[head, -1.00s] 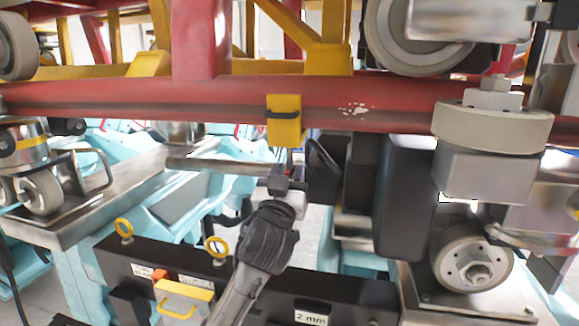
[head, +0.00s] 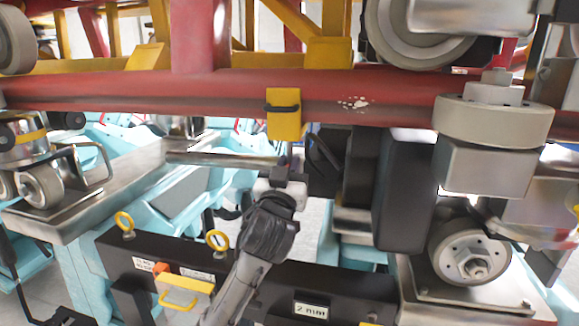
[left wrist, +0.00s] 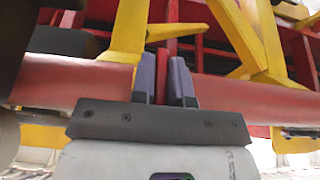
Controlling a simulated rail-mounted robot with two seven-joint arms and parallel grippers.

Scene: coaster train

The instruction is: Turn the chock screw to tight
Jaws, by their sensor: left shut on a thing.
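My left gripper (head: 289,164) points up under the red beam (head: 210,100), just below a yellow block (head: 284,124) with a black handle on its front. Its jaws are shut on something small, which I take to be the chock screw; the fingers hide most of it. In the left wrist view the two grey-purple fingers (left wrist: 163,80) stand close together, with a narrow dark red strip between them. The red beam (left wrist: 60,82) runs behind them. The screw's angle cannot be read. My right gripper is in neither view.
A metal bar (head: 225,159) ends just left of the gripper. Black blocks (head: 405,190) and a grey wheel unit (head: 470,255) stand to the right. Below is a black beam (head: 120,258) with yellow rings and a yellow handle (head: 180,300).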

